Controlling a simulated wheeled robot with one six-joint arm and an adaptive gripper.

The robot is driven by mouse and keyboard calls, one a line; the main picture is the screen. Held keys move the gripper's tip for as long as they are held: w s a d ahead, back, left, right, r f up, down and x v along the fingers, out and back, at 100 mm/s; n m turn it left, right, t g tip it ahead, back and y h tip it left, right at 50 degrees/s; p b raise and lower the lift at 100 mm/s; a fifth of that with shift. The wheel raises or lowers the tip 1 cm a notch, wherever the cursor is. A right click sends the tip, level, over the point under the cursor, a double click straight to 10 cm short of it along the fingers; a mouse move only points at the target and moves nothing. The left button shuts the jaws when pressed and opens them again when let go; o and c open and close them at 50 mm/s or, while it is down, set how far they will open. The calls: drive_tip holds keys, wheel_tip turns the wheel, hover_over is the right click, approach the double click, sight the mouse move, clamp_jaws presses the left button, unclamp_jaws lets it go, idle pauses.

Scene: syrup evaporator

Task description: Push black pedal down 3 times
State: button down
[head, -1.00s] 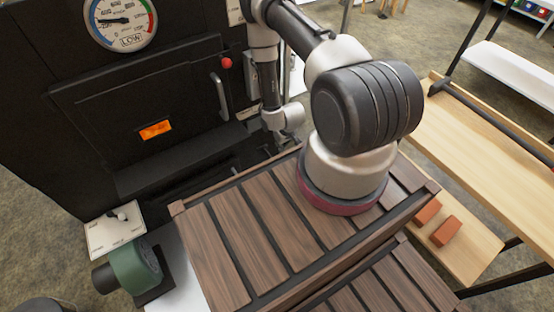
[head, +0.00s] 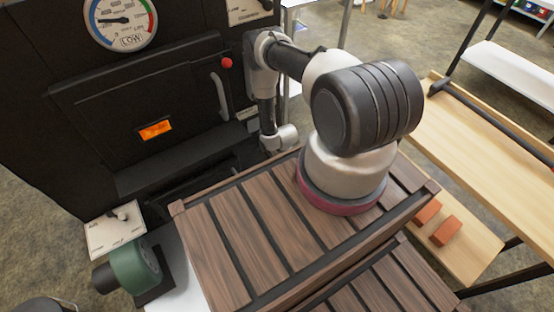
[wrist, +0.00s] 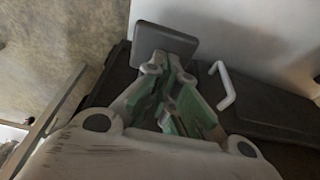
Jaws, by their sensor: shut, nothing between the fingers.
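A dark grey square plate (wrist: 165,40), which looks like the pedal, shows in the wrist view just beyond my gripper (wrist: 168,70). My gripper's fingers are drawn together with nothing between them. The fingertips end at the near edge of the plate; I cannot tell whether they touch it or how far it is pressed. In the head view the pedal and my gripper are hidden behind the wooden slatted deck of my base, low by the front of the black evaporator (head: 180,95).
A white bent handle (wrist: 223,85) sits right of the fingers in the wrist view, above a dark surface. The evaporator has a gauge (head: 121,22), a red knob (head: 227,62) and a door handle (head: 219,95). A green blower (head: 135,268) stands lower left. A wooden bench (head: 490,145) is at right.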

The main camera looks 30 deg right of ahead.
drive_tip(key=shift+f, duration=0.2)
idle(0.3)
drive_tip(key=shift+s+f, duration=0.35)
drive_tip(key=shift+f, duration=0.45)
drive_tip(key=shift+s+f, duration=0.3)
drive_tip(key=shift+f, duration=0.5)
drive_tip(key=shift+s+f, duration=0.2)
drive_tip(key=shift+f, duration=2.7)
